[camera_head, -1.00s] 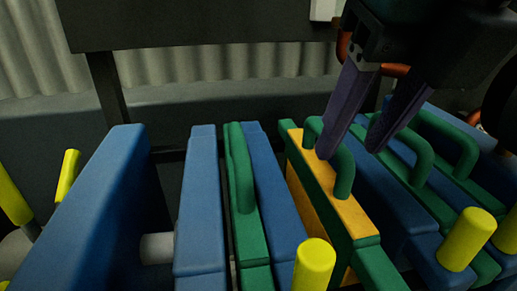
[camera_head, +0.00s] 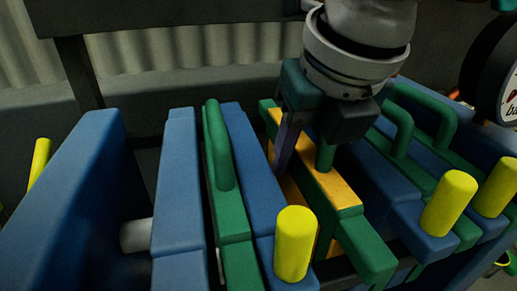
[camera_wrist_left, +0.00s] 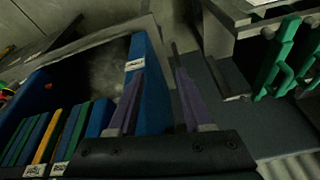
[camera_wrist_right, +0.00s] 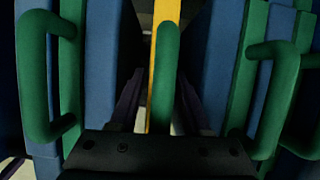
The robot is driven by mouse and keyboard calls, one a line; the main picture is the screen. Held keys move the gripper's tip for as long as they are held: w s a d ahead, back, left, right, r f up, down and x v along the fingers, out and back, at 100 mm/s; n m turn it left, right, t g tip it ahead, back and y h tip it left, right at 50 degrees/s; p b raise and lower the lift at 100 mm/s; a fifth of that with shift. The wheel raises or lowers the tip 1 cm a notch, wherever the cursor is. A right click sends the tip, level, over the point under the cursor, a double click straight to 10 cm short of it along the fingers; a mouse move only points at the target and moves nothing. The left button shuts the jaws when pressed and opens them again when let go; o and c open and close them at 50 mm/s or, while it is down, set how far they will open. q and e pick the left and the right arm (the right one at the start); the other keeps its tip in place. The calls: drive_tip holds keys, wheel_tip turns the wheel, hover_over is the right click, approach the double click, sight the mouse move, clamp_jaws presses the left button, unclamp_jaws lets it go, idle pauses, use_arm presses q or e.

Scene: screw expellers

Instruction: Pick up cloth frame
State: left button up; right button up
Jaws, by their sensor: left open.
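The cloth frame (camera_head: 340,188) is an orange-yellow panel with green ends and a green handle, standing upright among blue and green plates in the head view. My right gripper (camera_head: 298,150) is down at its handle, and one purple finger shows on the left side. In the right wrist view the handle (camera_wrist_right: 165,70) lies between the two fingers (camera_wrist_right: 159,85), which are apart, with gaps visible beside it. My left gripper (camera_wrist_left: 160,74) is open and empty in the left wrist view, away from the frame and outside the head view.
Blue plates (camera_head: 178,190) and another green-handled frame (camera_head: 225,190) stand close on the left. More green handles (camera_head: 397,130) crowd the right. Yellow pegs (camera_head: 295,245) stick up in front. A round gauge (camera_head: 500,85) is at the upper right.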

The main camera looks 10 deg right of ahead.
clamp_jaws()
idle(1.3)
